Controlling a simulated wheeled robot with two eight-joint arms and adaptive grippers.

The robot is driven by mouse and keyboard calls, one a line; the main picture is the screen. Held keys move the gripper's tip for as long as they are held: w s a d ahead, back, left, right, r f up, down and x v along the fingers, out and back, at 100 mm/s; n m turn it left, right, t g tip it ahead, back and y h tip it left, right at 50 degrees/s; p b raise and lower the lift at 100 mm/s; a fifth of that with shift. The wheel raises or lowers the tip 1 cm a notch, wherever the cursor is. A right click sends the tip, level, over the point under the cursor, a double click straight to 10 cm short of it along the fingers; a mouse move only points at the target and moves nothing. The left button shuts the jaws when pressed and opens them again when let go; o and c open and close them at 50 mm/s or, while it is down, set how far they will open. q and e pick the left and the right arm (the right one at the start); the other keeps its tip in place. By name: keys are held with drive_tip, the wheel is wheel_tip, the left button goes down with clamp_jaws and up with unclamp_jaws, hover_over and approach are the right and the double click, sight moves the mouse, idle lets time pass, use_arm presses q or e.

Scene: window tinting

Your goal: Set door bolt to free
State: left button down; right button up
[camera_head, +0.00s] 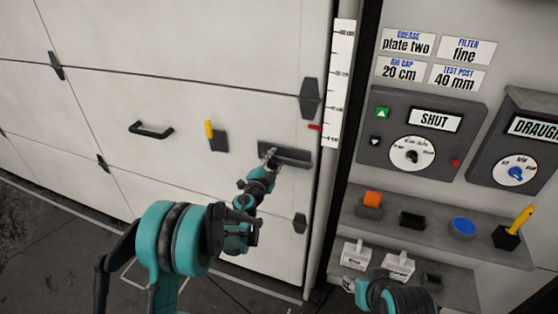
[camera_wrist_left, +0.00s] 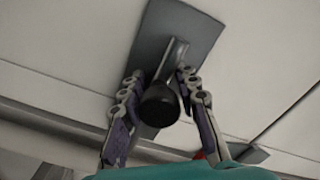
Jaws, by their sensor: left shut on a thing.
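The door bolt is a dark grey plate (camera_head: 296,157) low on the white panelled door, near its right edge. In the left wrist view the bolt plate (camera_wrist_left: 160,35) carries a slim metal bar with a round black knob (camera_wrist_left: 160,104). My left gripper (camera_head: 270,156) is at the left part of this plate. In the left wrist view its fingers (camera_wrist_left: 160,88) are on both sides of the bar and knob, shut on the bolt. In the head view the gripper hides the knob.
Left of the bolt are a yellow lever (camera_head: 209,130) and a black door handle (camera_head: 152,130). Right of the door stand a white scale (camera_head: 341,85), a SHUT control box (camera_head: 420,130) and a shelf (camera_head: 395,238) with coloured blocks. The floor before the door looks clear.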

use_arm(q)
drive_tip(key=c, duration=1.2)
unclamp_jaws()
drive_tip(key=shift+w+a, duration=0.1)
drive_tip(key=shift+a, duration=0.2)
drive_tip(key=shift+d, duration=0.1)
drive_tip(key=v, duration=1.2)
